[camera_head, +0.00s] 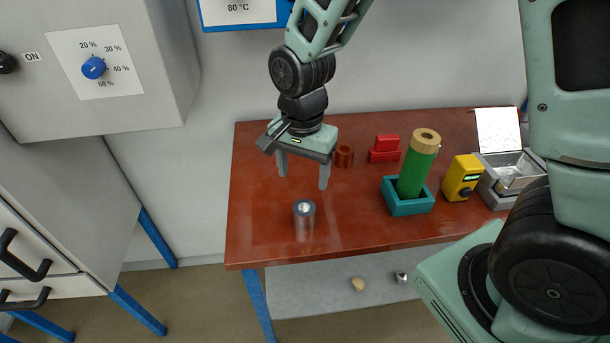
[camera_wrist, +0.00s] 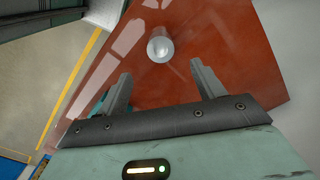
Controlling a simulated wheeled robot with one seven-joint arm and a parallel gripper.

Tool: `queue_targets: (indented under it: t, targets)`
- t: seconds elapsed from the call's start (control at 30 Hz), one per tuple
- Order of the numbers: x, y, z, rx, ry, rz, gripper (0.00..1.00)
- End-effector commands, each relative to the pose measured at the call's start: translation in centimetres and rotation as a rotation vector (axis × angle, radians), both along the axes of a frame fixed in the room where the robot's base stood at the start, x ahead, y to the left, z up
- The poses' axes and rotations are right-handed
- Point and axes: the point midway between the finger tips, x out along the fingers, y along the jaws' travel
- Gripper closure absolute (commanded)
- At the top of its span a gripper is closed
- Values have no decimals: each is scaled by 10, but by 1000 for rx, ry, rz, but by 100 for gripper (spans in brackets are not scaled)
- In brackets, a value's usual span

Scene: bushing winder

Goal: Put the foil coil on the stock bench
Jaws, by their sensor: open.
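The foil coil (camera_head: 304,213), a small silver cylinder with a hole in its top, stands upright on the red-brown stock bench (camera_head: 255,235) near its front left part. In the wrist view the coil (camera_wrist: 159,47) lies ahead of the fingertips, on the bench top (camera_wrist: 230,60). My gripper (camera_head: 303,178) is open and empty, above the bench and behind the coil in the head view. Its two fingers (camera_wrist: 160,82) are spread apart and do not touch the coil.
A grey cabinet (camera_head: 60,190) stands left. The bench's front left is clear around the coil.

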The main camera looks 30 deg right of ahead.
Motion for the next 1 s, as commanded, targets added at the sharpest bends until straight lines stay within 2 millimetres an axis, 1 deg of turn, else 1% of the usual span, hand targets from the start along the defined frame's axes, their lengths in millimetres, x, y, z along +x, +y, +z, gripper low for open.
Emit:
queue_targets:
  t: [0.07,0.17,0.2,0.27,0.3,0.33,0.4,0.5,0.6,0.73,1.0]
  targets:
    - [-8,7,9,10,-1,70,32]
    - [-32,24,25,34,-4,278,32]
    - [-45,32,33,43,-7,396,32]
    - [-68,43,46,57,-14,589,32]
    - [-84,48,53,61,-19,721,32]
    - [-96,52,58,64,-22,819,32]
    - [-121,57,67,65,-30,1033,32]
    - [-151,61,75,58,-39,1289,32]
    - [-170,61,79,47,-42,1462,32]
    - [-180,60,81,41,-43,1560,32]
    - [-181,60,81,41,-41,1569,32]
